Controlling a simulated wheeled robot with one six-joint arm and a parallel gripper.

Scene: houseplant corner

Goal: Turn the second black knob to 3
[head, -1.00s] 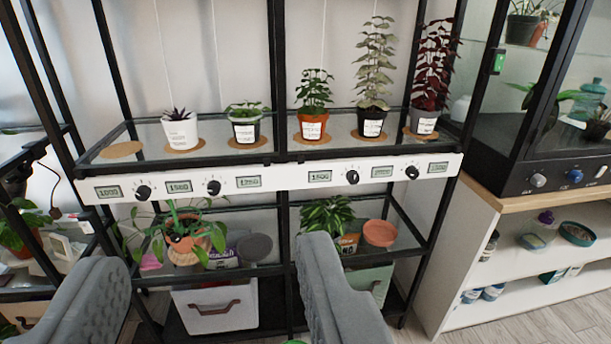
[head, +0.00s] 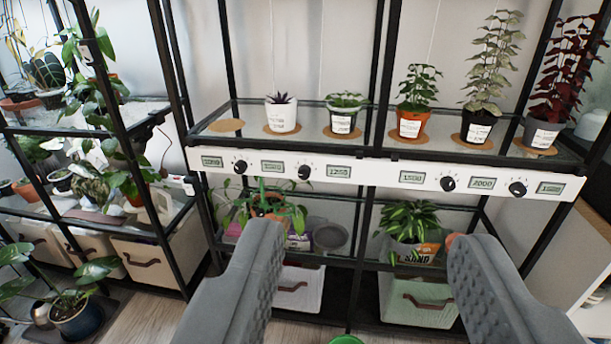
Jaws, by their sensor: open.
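A white control strip (head: 380,173) runs along the front of the plant shelf, with several black knobs and small displays. Counting from the left, the first black knob (head: 240,167) and the second black knob (head: 304,172) are on the left half. The third (head: 448,183) and the rightmost (head: 517,189) are on the right half. The marks around the knobs are too small to read. My gripper (head: 366,238) is open and empty, its two grey fingers wide apart. The fingertips show below the strip in the picture, apart from all the knobs.
Potted plants stand on cork discs on the glass shelf above the strip. A leafy plant (head: 408,222) and a terracotta pot (head: 266,204) stand on the shelf below. Black uprights frame the rack. Another plant rack (head: 100,160) stands at left, with a blue pot (head: 76,318) on the floor.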

